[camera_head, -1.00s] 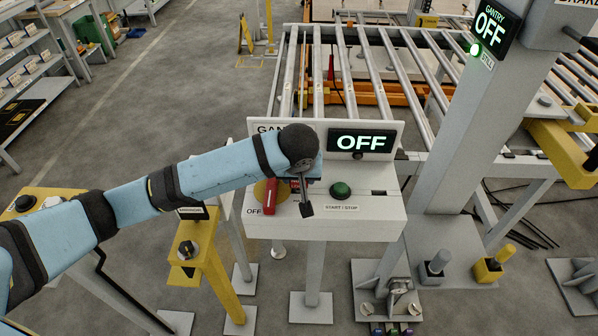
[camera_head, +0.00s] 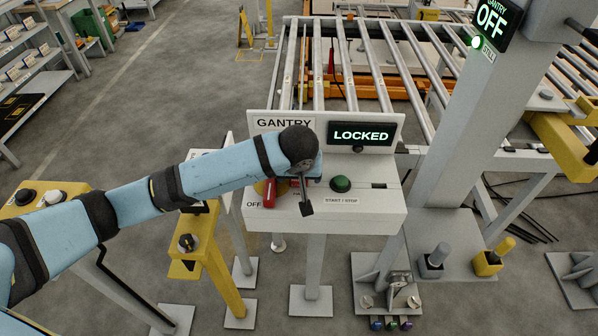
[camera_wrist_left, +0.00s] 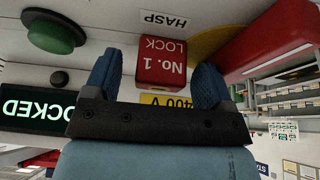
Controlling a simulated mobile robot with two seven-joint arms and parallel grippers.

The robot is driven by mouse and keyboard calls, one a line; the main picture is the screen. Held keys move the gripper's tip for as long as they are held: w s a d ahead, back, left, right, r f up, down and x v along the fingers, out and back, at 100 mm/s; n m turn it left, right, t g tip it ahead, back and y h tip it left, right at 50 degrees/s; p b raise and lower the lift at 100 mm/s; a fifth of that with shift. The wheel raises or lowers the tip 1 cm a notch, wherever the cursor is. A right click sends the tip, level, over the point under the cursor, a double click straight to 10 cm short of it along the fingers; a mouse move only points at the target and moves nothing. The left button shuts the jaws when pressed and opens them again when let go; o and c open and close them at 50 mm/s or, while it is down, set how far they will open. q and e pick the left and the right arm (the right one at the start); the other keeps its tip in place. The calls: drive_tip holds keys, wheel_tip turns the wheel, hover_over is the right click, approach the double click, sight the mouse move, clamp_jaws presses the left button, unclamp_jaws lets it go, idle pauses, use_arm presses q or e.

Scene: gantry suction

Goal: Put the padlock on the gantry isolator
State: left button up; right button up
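The red padlock (camera_wrist_left: 160,66), marked "No. 1 LOCK", is at the isolator panel below the HASP label (camera_wrist_left: 165,22) in the left wrist view. Its shackle is not visible. The isolator's red handle (camera_head: 269,194) and yellow plate (camera_wrist_left: 208,42) are beside it. My left gripper (camera_wrist_left: 157,75) has its blue fingers on either side of the padlock, with a gap showing at least on the left, so it looks open. The gantry display (camera_head: 361,134) reads LOCKED. My right gripper is not in view.
A green start/stop button (camera_head: 340,184) is right of my wrist on the white control box (camera_head: 380,212). A grey column (camera_head: 470,140) with an OFF sign stands to the right. A yellow post (camera_head: 212,255) with a knob stands at left. Rollers (camera_head: 350,75) lie behind.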

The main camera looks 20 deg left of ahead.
use_arm(q)
drive_tip(key=v, duration=1.4)
